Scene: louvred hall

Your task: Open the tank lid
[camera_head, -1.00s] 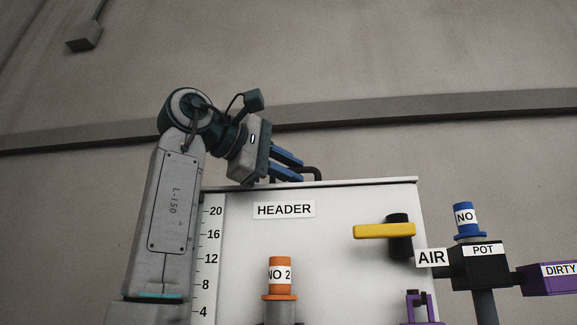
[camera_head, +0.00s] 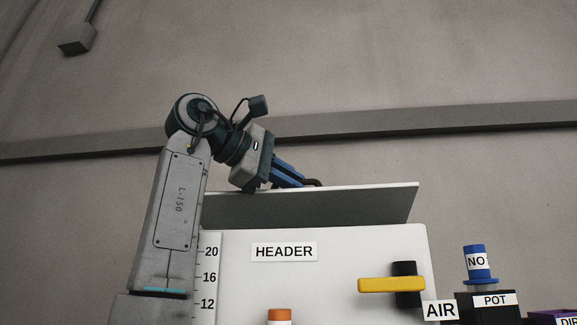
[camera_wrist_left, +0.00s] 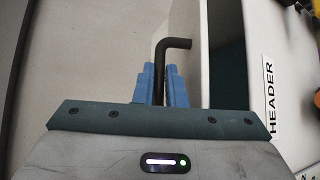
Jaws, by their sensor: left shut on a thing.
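The white tank (camera_head: 340,250) carries a HEADER label (camera_head: 284,251) and a scale at its left edge. Its lid (camera_head: 310,205) is raised at the front edge and tilted, with its dark grey underside showing above the tank front. My left gripper (camera_head: 305,183) is above the lid, with its blue fingers shut on the dark lid handle (camera_head: 315,182). In the left wrist view the bent black handle (camera_wrist_left: 178,43) stands between the two blue fingers (camera_wrist_left: 160,85), and a dark gap (camera_wrist_left: 228,70) shows beside the lid. My right gripper is not in view.
A yellow lever (camera_head: 390,285) on a black mount is on the tank front. An orange cap (camera_head: 279,315) is at the bottom. A blue cap (camera_head: 476,262), a POT block (camera_head: 488,305) and an AIR label (camera_head: 440,310) stand at the right.

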